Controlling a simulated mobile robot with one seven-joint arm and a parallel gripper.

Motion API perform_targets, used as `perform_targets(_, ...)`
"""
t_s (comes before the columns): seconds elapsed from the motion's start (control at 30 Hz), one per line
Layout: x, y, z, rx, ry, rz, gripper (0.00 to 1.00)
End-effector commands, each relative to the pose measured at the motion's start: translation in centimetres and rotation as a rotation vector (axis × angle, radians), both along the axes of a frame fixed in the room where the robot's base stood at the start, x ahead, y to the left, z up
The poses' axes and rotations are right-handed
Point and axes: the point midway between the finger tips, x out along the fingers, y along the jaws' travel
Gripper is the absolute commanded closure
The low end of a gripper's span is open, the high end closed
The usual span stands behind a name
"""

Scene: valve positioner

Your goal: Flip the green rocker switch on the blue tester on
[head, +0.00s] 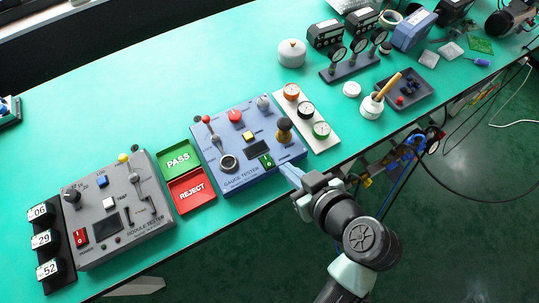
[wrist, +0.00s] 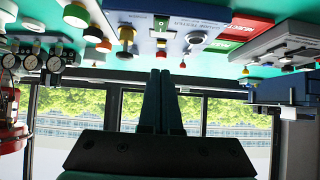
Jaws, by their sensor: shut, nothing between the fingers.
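The blue gauge tester (head: 268,122) sits near the front edge of the green table in the head view. Its green rocker switch (head: 267,161) is at the tester's front right corner; I cannot tell its position clearly. My gripper (head: 288,170) is shut and empty, with its fingertips close to that corner, just right of and in front of the switch. Whether they touch the tester is unclear. In the wrist view, which is upside down, the shut fingers (wrist: 161,75) point up toward the green switch (wrist: 161,22) with a visible gap between them.
A grey module tester (head: 117,205) and the PASS and REJECT trays (head: 190,192) stand to the left. A white gauge strip (head: 306,117) lies close to the tester's right. A white pot (head: 372,105) and dark tray (head: 405,90) are further right.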

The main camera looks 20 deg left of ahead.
Motion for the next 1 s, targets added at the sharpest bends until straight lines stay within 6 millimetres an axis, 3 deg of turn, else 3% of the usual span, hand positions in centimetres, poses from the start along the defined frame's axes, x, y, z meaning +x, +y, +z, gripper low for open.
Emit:
perform_targets(0.33,1.0,1.1,-0.9,0.001,-0.002,-0.001,1.0)
perform_targets(0.73,5.0,6.4,-5.8,-0.001,-0.002,0.0,1.0)
perform_targets(1.0,5.3,6.7,-9.2,-0.001,-0.001,-0.004,1.0)
